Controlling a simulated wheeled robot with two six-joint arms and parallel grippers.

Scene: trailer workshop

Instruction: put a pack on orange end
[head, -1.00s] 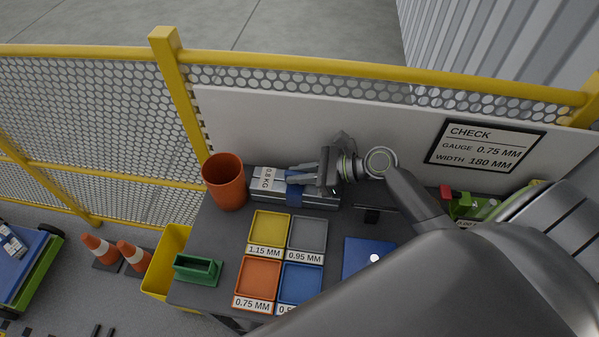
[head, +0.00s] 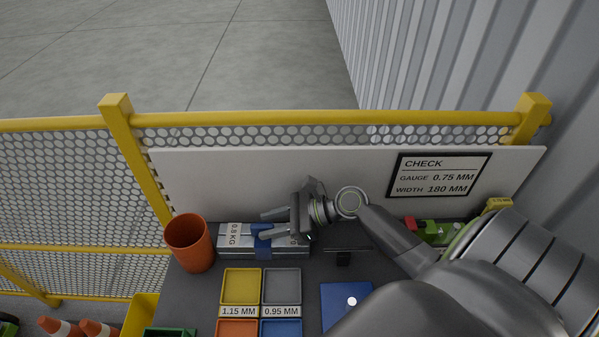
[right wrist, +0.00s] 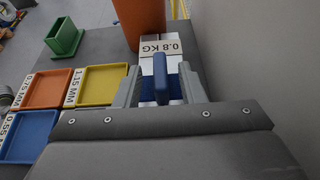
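A pack (head: 233,235) labelled 0.8 KG, pale grey-white with a blue band, lies on the grey bench against the white board. It also shows in the right wrist view (right wrist: 148,62), with an upright blue handle on its band. My right gripper (head: 268,223) is at the pack's band. In the right wrist view its two fingers (right wrist: 158,92) stand apart on either side of the blue handle, with gaps, so it is open. My left gripper is not in view. I cannot make out an orange end; an orange tray (head: 238,328) and an orange-brown cup (head: 190,243) are on the bench.
The cup stands close to the pack's left end. Yellow (head: 240,286), grey (head: 282,285) and blue (right wrist: 28,135) trays are in front. A blue plate (head: 343,303) lies to the right. The board (head: 270,180) and yellow-railed fence (head: 320,118) close off the back.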

